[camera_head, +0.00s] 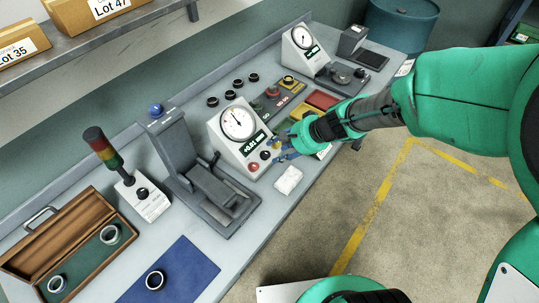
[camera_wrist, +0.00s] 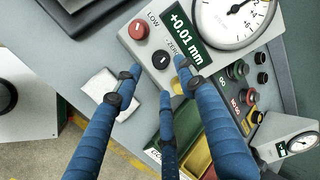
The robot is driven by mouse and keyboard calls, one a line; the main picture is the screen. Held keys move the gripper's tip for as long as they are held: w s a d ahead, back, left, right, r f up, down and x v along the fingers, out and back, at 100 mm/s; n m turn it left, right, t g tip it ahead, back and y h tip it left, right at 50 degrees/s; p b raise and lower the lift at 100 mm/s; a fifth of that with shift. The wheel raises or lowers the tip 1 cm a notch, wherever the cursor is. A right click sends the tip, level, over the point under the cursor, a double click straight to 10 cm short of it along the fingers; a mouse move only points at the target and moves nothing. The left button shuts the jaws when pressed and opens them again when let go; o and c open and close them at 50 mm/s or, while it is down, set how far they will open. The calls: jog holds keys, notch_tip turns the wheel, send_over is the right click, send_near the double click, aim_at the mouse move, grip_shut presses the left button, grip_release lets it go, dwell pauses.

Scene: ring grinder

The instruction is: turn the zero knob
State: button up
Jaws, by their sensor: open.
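The gauge unit (camera_head: 228,146) has a round dial and a green display reading +0.01 mm in the wrist view (camera_wrist: 185,36). The zero knob (camera_wrist: 161,61) is the black knob by the ZERO label, between a red knob (camera_wrist: 138,29) by LOW and a yellow knob (camera_wrist: 177,85) partly hidden by a finger. In the head view the zero knob (camera_head: 265,155) is small on the front face. My gripper (camera_wrist: 160,76) is open and empty, its blue fingers spread around the zero knob's place in the picture. I cannot tell whether any finger touches it.
A white cloth or block (camera_head: 288,180) lies in front of the gauge unit. Red, yellow and green bins (camera_head: 323,99) stand to its right. A grey fixture (camera_head: 208,180) stands to its left, with a blue mat (camera_head: 190,265) nearer. A second gauge (camera_head: 301,45) stands farther back.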

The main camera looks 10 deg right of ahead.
aim_at(268, 154)
jog(key=shift+b+x, duration=0.65)
jog(key=shift+x, duration=2.5)
grip_shut()
